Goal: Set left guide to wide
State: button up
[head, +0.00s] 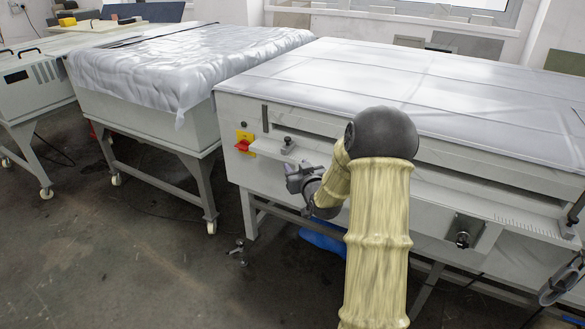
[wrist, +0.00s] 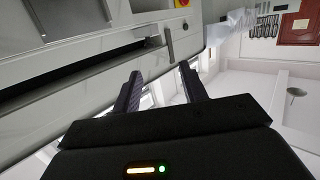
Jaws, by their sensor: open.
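The plate processor (head: 480,95) is a large pale machine with a feed slot and shelf along its front. A small grey guide block with a knob (head: 288,145), which looks like the left guide, sits near the left end of the shelf. A small grey block shows by the slot end in the wrist view (wrist: 153,42), beyond my fingertips. My gripper (head: 293,178) is in front of the machine, just below and near the guide. In the wrist view my gripper's fingers (wrist: 160,70) are apart with nothing between them. My forearm hides the middle of the shelf.
A red switch on a yellow plate (head: 244,141) is left of the guide. A dark vertical bar (head: 265,118) stands beside the slot. A latch (head: 463,231) is on the lower front panel. A covered table (head: 190,65) stands left. The floor at front left (head: 120,270) is clear.

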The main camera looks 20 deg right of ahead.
jog(key=s+a+r+g, duration=0.1)
jog(key=s+a+r+g+p, duration=0.1)
jog(key=s+a, duration=0.1)
jog(key=shift+r+g, duration=0.15)
jog(key=shift+g, duration=0.15)
jog(key=s+a+f+g, duration=0.1)
jog(key=s+a+g, duration=0.2)
jog(key=s, duration=0.6)
jog(key=s+a+f+g+y, duration=0.1)
jog(key=s+a+f+g, duration=0.1)
jog(key=s+a+g, duration=0.2)
jog(key=s+a+f+g, duration=0.2)
jog(key=s+a+g, duration=0.2)
jog(key=s+a, duration=0.4)
jog(key=s, duration=0.6)
jog(key=shift+s+n, duration=0.3)
jog(key=shift+n, duration=0.1)
jog(key=shift+c, duration=0.7)
jog(key=shift+w+d, duration=0.1)
